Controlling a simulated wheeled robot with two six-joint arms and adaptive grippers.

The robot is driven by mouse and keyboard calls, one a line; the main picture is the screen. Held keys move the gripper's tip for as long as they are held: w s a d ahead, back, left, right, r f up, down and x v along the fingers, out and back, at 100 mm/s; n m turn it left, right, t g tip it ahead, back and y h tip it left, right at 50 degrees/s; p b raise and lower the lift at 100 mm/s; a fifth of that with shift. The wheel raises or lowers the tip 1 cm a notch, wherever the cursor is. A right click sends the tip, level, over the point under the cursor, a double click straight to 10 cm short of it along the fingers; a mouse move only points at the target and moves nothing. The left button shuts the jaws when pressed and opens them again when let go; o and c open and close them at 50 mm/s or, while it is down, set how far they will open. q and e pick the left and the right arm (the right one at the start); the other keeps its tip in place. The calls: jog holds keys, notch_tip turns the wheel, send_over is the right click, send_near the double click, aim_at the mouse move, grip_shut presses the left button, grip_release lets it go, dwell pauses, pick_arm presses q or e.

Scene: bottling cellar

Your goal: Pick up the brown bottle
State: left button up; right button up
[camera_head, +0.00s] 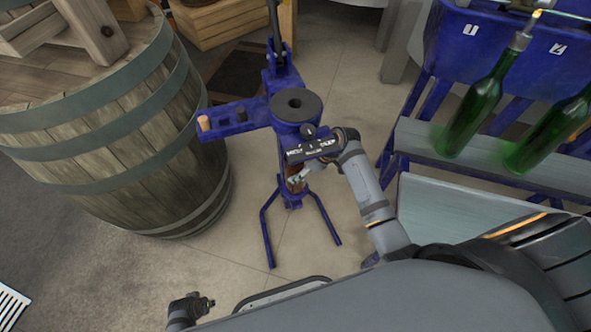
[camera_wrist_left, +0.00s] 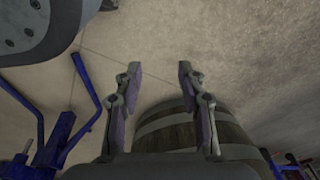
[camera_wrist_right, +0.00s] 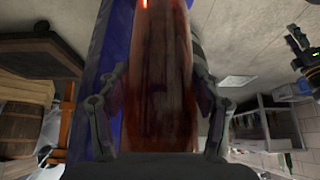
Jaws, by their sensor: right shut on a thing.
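The brown bottle stands in the blue floor corker (camera_head: 232,118), mostly hidden in the head view by the corker's head and my right wrist. In the right wrist view the brown bottle (camera_wrist_right: 158,85) fills the middle, reddish-brown and glossy. My right gripper (camera_head: 297,180) is shut on it, with one finger along each side. My left gripper (camera_wrist_left: 159,68) is open and empty, with bare floor between its fingertips in the left wrist view. In the head view it is low, near the bottom edge.
A large wooden barrel (camera_head: 120,130) stands left of the corker. Green bottles (camera_head: 480,110) stand at the right on a grey shelf under a blue filler tank (camera_head: 475,45). The corker's blue legs spread on the floor. A cork (camera_head: 204,123) sits on the corker's side arm.

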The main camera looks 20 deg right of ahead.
jog(key=c, duration=0.4)
jog(key=shift+r, duration=0.1)
jog(key=shift+c, duration=0.2)
